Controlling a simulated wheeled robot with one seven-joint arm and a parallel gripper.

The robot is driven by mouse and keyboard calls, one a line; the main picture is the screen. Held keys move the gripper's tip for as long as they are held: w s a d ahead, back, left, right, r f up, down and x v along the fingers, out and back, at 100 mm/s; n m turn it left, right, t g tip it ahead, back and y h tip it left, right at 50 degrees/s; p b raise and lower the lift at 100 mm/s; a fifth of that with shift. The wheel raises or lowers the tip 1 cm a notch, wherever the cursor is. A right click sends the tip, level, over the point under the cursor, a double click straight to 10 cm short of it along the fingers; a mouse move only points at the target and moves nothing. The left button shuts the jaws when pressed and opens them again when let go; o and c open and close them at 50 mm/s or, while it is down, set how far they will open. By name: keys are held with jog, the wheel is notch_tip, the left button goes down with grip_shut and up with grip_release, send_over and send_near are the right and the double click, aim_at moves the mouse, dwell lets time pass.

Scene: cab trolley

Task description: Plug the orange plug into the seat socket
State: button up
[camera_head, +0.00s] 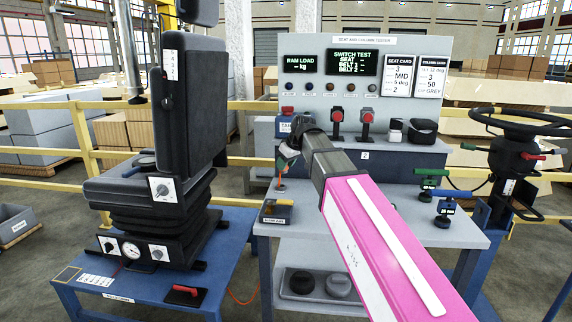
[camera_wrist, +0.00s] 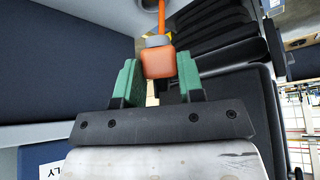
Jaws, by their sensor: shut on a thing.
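My gripper (camera_head: 285,160) is above the left part of the grey workbench in the head view, with its arm reaching in from the lower right. In the wrist view its two green finger pads (camera_wrist: 158,82) are shut on the orange plug (camera_wrist: 158,63), one on each side. An orange cable (camera_wrist: 161,14) leads away from the plug's grey collar. The seat (camera_head: 185,115) stands on the blue trolley (camera_head: 90,290) at left. Its base carries a round gauge (camera_head: 131,250) and square dial plates. I cannot make out which part is the seat socket.
A labelled holder (camera_head: 275,212) sits on the bench's left front, below my gripper. A red-handled item (camera_head: 185,292) lies on the trolley's front right. A steering column (camera_head: 515,155) stands at right. A yellow rail (camera_head: 85,150) runs behind. The bench middle is largely hidden by my arm.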

jog(key=n+y, duration=0.1)
jog(key=w+n+g+y, duration=0.1)
jog(key=n, duration=0.1)
jog(key=n+y, duration=0.1)
jog(key=n, duration=0.1)
jog(key=shift+w+a+f+g+y, duration=0.15)
jog(key=shift+w+f+g+y, duration=0.15)
jog(key=shift+w, duration=0.1)
jog(key=shift+w+a+f+n+g+y, duration=0.1)
jog(key=shift+n+g+y, duration=0.2)
jog(key=shift+n, duration=0.2)
jog(key=shift+w+n+g+y, duration=0.1)
jog(key=shift+n+g+y, duration=0.1)
jog(key=shift+n+g, duration=0.25)
jog(key=shift+f, duration=0.1)
jog(key=shift+f, duration=2.35)
jog(key=shift+f, duration=0.9)
jog(key=o, duration=1.1)
